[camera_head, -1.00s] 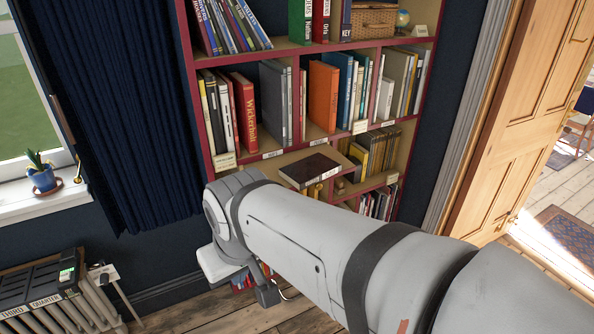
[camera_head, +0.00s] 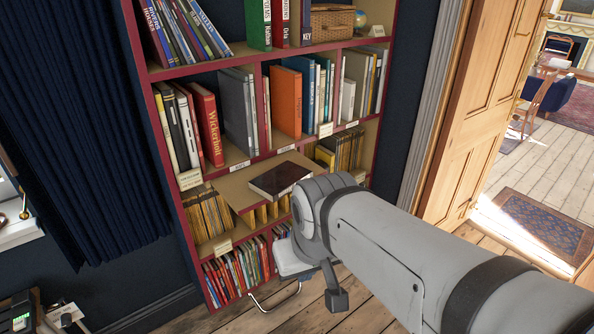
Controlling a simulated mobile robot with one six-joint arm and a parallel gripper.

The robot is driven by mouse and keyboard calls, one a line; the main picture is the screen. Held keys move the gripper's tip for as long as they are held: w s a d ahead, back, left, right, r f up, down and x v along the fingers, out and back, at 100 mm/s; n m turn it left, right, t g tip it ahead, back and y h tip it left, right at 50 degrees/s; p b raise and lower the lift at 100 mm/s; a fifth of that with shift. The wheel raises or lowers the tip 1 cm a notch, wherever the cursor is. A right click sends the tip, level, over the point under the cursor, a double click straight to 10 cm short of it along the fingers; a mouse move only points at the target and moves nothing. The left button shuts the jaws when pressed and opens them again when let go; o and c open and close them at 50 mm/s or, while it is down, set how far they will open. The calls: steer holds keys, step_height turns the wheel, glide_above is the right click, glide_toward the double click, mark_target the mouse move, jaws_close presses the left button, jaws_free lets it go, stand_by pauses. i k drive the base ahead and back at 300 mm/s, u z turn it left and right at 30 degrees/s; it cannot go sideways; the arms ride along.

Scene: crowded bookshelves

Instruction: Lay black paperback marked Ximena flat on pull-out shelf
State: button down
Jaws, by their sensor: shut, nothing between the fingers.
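A dark book (camera_head: 276,179), black to dark brown, lies flat on the pale pull-out shelf (camera_head: 236,191) that juts from the middle of the bookcase. Its pale page edges show. I cannot read any name on it, so I cannot tell if it is the Ximena paperback. My arm crosses the lower right, with its grey joint in front of the lower shelves, just right of and below the book. My gripper's fingers do not show clearly; they are hidden behind or below the arm.
The red-edged bookcase holds upright books, including the red Wickerbolt book (camera_head: 207,124) and an orange book (camera_head: 286,101). A wicker basket (camera_head: 331,22) is on top. A wooden door (camera_head: 483,100) stands open at right, with wooden floor beyond. A dark curtain (camera_head: 80,120) hangs at left.

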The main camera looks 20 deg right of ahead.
mark_target(277, 183)
steer(key=i, duration=1)
steer(key=z, duration=0.05)
